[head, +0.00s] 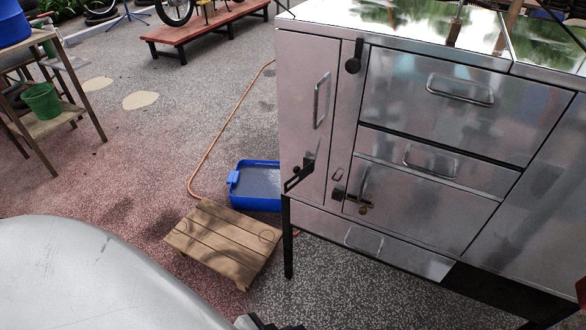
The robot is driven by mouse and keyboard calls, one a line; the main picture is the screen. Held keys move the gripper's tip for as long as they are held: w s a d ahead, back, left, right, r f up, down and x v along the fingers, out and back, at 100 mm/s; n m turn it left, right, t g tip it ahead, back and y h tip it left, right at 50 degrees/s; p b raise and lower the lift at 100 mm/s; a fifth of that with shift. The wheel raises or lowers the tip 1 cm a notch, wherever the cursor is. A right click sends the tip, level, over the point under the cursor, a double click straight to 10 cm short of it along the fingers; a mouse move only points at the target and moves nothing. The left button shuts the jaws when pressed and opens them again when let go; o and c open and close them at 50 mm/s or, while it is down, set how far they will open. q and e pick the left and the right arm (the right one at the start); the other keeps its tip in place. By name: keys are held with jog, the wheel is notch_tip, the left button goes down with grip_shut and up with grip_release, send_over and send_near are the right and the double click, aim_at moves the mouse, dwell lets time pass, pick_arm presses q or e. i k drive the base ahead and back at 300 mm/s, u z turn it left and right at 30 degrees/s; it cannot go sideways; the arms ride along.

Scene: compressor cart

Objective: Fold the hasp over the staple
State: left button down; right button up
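A dark slotted strap, which looks like the hasp (298,179), sits low on the narrow left door of the metal cabinet. It slants down to the left, away from the door's right edge. A small loop, which looks like the staple (337,174), stands on the upright strip to the right of that door. The strap and the loop are apart, and the loop is uncovered. Neither gripper can be made out in the head view. A small dark part shows at the bottom edge, too cropped to identify.
The metal cabinet (440,125) has drawers with bar handles. A dark latch (346,196) with a brass piece sits below the loop. A dark rounded tab (353,60) hangs near the top. A wooden pallet (224,243) and blue tub (232,188) stand on the floor at left.

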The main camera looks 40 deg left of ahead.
aim_at(302, 173)
jog(key=u, duration=2.6)
jog(key=i, duration=1.85)
jog(key=z, duration=2.95)
jog(key=k, duration=0.65)
jog(key=u, duration=0.55)
jog(key=k, duration=0.7)
jog(key=z, duration=0.45)
jog(key=i, duration=0.85)
jog(key=z, duration=0.55)
